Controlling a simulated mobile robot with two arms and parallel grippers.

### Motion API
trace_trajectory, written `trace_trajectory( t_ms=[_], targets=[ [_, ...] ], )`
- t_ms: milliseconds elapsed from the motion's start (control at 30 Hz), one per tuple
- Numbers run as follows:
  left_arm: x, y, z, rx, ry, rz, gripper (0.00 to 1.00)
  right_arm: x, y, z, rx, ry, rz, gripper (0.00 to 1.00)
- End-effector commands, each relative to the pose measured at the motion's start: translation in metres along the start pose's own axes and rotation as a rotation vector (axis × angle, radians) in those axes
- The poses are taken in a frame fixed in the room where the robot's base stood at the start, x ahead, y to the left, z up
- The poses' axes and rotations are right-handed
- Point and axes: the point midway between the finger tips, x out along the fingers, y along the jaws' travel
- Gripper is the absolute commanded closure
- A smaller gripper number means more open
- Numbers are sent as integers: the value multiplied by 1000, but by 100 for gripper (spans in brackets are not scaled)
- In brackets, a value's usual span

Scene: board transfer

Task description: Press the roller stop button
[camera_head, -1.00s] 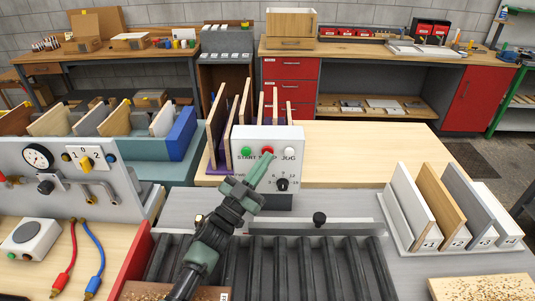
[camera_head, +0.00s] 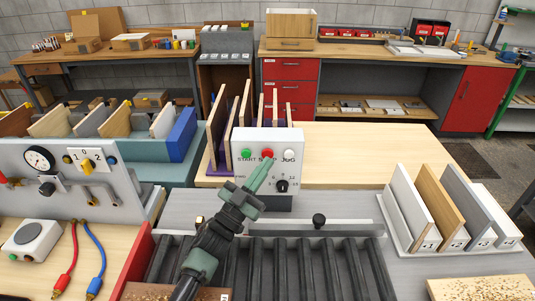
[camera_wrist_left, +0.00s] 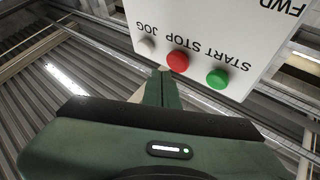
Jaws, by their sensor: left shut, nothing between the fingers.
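The white control box (camera_head: 268,150) stands upright behind the rollers. It carries a green START button (camera_head: 246,154), a red STOP button (camera_head: 267,154), a white JOG button (camera_head: 289,154) and a black knob (camera_head: 281,186) below. My left gripper (camera_head: 264,166) is shut and empty, its fingertips just in front of and below the red button in the head view. In the left wrist view the fingertips (camera_wrist_left: 164,73) point at the red button (camera_wrist_left: 177,61), close to it; I cannot tell if they touch. The green button (camera_wrist_left: 217,78) is to its right there. My right gripper is not in view.
Black rollers (camera_head: 300,268) lie in front of the box, with a metal rail and black knob (camera_head: 319,219) behind them. A rack of numbered boards (camera_head: 440,205) stands at right. More upright boards (camera_head: 215,130) stand behind the box.

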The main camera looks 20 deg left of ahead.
Motion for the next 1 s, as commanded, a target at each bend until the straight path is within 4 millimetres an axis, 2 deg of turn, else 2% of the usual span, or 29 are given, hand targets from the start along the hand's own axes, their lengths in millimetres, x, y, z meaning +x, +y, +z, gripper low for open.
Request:
trace_trajectory(
  t_ms=[267,700,1000],
  targets=[
    [-1,1,-1,-1,0,0,100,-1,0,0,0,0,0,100],
    [-29,22,-22,-2,-1,0,100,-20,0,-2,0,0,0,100],
    [-35,26,-25,-1,0,0,100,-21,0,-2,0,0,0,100]
  ],
)
